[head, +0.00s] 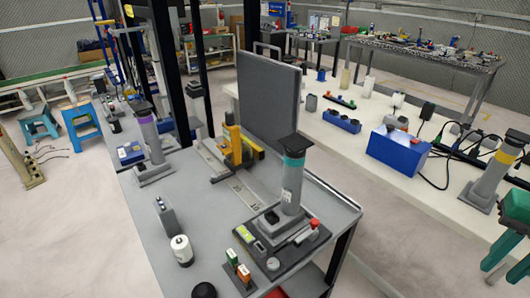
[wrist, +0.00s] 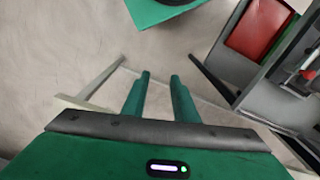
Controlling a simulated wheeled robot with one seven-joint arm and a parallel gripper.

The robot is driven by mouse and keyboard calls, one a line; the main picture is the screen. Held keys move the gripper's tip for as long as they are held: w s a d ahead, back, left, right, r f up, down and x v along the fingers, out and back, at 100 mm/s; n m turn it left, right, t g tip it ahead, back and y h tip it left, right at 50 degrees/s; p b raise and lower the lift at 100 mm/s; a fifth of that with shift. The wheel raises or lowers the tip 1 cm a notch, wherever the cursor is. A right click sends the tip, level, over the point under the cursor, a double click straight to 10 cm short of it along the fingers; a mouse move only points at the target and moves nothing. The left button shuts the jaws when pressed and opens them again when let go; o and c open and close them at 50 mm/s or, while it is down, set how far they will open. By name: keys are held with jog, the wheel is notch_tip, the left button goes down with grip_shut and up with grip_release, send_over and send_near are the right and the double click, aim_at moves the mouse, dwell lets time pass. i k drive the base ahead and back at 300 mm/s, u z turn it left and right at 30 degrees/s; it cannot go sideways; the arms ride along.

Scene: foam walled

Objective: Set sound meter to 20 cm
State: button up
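A light metal rail (head: 248,196) lies across the grey bench top. A yellow device with a dark body (head: 236,147) stands upright on it, in front of a grey foam panel. It may be the sound meter, but no label or scale number can be read. A small grey upright box (head: 166,216) also stands on the bench, left of the rail. My green gripper (head: 491,272) is at the right edge of the head view, well away from the rail. In the wrist view its two fingers (wrist: 160,75) are apart with only floor between them.
The grey foam panel (head: 269,97) stands behind the rail. A teal-banded post (head: 292,185) on a dark base stands near the bench's right edge. A white cylinder (head: 181,250) stands at the front left. A white table (head: 345,150) with a blue box (head: 398,150) lies beyond.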

aim_at(240, 160)
jog(key=u, duration=1)
jog(key=k, duration=0.95)
jog(key=z, duration=0.3)
jog(key=i, duration=0.95)
jog(key=u, duration=0.05)
